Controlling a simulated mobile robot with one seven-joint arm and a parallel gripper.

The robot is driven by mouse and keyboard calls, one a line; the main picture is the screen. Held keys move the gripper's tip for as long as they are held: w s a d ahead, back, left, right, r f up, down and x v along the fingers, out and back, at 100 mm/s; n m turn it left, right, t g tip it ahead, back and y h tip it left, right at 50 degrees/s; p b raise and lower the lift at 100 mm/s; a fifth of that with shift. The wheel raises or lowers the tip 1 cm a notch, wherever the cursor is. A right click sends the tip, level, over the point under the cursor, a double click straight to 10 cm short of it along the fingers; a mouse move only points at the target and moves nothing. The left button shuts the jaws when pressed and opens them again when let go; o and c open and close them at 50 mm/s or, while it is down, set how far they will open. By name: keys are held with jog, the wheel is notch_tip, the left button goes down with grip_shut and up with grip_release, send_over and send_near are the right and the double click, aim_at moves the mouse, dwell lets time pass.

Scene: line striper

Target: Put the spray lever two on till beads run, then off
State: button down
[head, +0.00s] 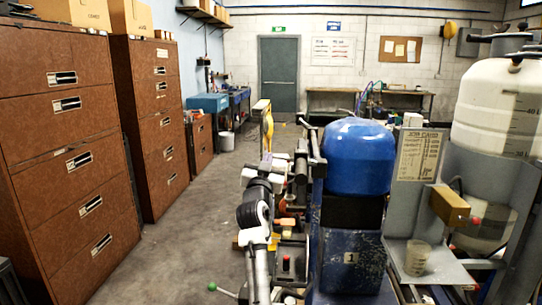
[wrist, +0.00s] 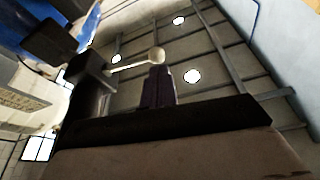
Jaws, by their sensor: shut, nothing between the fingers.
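In the wrist view a lever with a cream ball knob (wrist: 157,54) sticks out from a dark block, just beyond the tips of my gripper (wrist: 158,72). The gripper's dark fingers are shut and empty. I cannot tell whether they touch the knob, or which number this lever has. In the head view my white and black arm reaches beside the line striper's blue rounded housing (head: 356,157); the fingertips are not clear there. A green-knobbed lever (head: 212,287) is low at the front. No spray or beads are discernible.
A white tank (head: 500,105), a job card (head: 418,155) and a clear beaker (head: 417,257) on a grey shelf are at the right. Brown drawer cabinets (head: 62,165) line the left. The floor (head: 190,245) between cabinets and machine is clear.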

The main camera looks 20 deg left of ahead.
jog(key=f+n, duration=0.1)
jog(key=n, duration=0.1)
jog(key=f+n+y, duration=0.1)
jog(key=n, duration=0.1)
jog(key=f+n+y, duration=0.1)
jog(key=shift+w+d+f+n+g, duration=0.15)
jog(key=shift+w+d+n+g, duration=0.1)
jog(key=shift+n+g, duration=0.15)
jog(key=shift+w+d+f, duration=0.1)
jog(key=shift+w+f, duration=0.05)
jog(key=shift+f, duration=0.15)
dwell(0.6)
jog(key=shift+r, duration=0.1)
